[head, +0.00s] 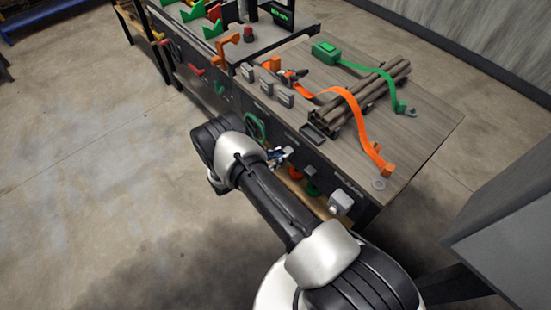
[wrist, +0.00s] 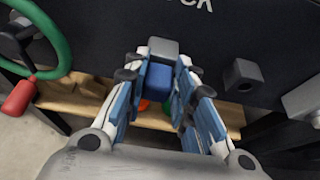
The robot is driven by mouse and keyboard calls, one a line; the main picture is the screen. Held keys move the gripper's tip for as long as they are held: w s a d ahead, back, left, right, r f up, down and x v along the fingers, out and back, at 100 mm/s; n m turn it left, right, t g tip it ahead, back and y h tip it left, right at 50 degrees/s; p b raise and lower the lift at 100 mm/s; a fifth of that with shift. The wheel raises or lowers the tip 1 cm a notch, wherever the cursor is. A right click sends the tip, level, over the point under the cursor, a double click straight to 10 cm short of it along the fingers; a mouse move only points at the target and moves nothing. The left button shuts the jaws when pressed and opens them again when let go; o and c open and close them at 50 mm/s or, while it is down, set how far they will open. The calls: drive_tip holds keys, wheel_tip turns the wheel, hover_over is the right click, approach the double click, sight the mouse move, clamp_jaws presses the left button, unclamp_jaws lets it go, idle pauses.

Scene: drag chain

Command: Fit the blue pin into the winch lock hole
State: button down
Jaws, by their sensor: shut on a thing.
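In the wrist view my gripper (wrist: 160,88) is shut on the blue pin (wrist: 158,82), which shows between the two blue-padded fingers. A grey block (wrist: 163,47) sits directly beyond the pin; I cannot tell whether they touch or whether it belongs to the pin. A dark panel (wrist: 110,35) stands behind, with lettering ending in "CK" at the top. The winch lock hole cannot be made out. In the head view my gripper (head: 278,155) is at the front panel of the bench, and the pin is too small to tell.
A green ring handle (wrist: 62,50) with a red grip (wrist: 19,96) is at left. Another grey block (wrist: 243,76) sticks out of the panel at right. A wooden shelf (wrist: 75,104) lies below. On the bench top (head: 425,130) are pipes (head: 365,98) and orange and green straps.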

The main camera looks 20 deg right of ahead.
drive_tip(key=shift+d, duration=0.15)
drive_tip(key=c, duration=1.2)
unclamp_jaws()
drive_tip(key=shift+c, duration=0.2)
drive_tip(key=v, duration=1.2)
